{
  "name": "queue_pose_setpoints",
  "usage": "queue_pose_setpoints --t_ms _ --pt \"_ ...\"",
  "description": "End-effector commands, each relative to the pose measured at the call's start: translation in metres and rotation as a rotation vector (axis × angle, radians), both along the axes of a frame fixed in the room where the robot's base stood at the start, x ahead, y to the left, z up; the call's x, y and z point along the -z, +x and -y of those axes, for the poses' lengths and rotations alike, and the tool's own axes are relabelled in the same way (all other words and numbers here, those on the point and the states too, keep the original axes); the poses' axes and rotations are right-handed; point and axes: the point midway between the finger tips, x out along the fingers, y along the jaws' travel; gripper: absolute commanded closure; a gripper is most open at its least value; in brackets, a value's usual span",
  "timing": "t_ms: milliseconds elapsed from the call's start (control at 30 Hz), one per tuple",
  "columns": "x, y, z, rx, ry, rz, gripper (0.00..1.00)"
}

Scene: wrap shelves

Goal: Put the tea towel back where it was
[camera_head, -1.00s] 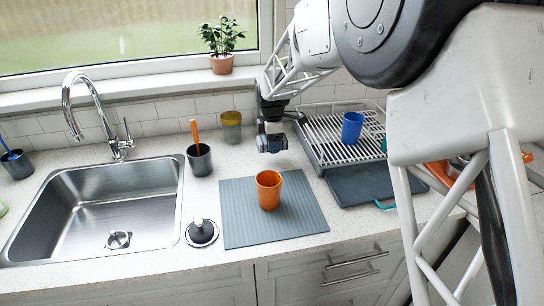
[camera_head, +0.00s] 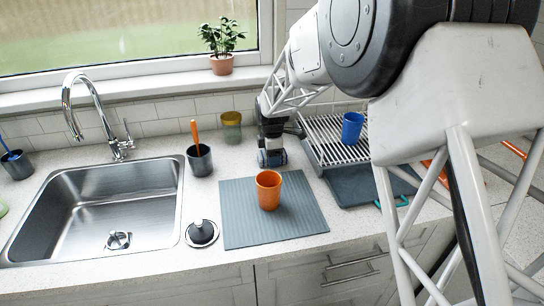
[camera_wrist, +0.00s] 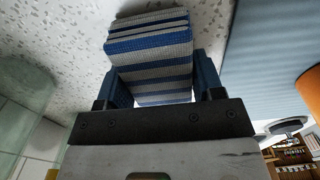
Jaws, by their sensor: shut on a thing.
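The tea towel (camera_wrist: 152,48) is a folded bundle with blue and grey stripes in the wrist view. My gripper (camera_wrist: 160,82) is shut on it, one finger at each side. In the head view my gripper (camera_head: 271,158) points down, low over the back of the counter, just behind the grey-blue ribbed mat (camera_head: 235,224). The towel is small and mostly hidden there. Speckled counter shows around the towel in the wrist view; I cannot tell whether the towel touches it.
An orange cup (camera_head: 268,192) stands on the mat. A lidded glass jar (camera_head: 231,128) and a dark pot with an orange handle (camera_head: 199,160) stand left of my gripper. A dish rack (camera_head: 335,152) with a blue cup (camera_head: 352,127) is close on the right. The sink (camera_head: 100,205) is far left.

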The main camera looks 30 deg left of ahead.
Motion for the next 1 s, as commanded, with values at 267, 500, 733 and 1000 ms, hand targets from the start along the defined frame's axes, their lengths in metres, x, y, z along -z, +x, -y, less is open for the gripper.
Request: queue_pose_setpoints --t_ms 267,500,733,1000 --pt "0.0008 0.0001 -0.0001 0.000 0.000 0.000 0.65" --pt "0.0036 0.0001 -0.0001 0.000 0.000 0.000 0.33" --pt "0.0036 0.0000 0.0000 0.000 0.000 0.000 0.13" --pt "0.0017 0.0001 -0.0001 0.000 0.001 0.001 0.13"
